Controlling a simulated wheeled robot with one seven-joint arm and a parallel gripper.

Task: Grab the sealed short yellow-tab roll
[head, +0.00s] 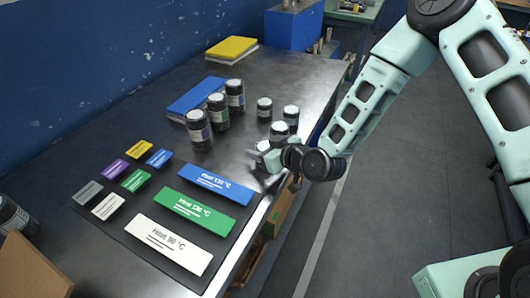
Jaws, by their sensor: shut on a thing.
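My gripper (266,156) is low over the right edge of the dark table (130,112), shut on a short dark roll that its fingers largely hide. A short dark roll with a pale top (279,129) shows right behind the fingers; I cannot tell whether this is the held one. Two more short dark rolls, one at the back (264,109) and one to the right (291,114), stand upright behind it. No yellow tab can be made out on any short roll, and their seals are too small to tell.
Taller rolls with purple (199,132), green (218,113) and blue (235,97) labels stand to the left. Small coloured cards and large blue (208,184), green (194,210) and white (169,244) heat plates lie in front. Blue (193,97) and yellow (231,48) slabs lie behind.

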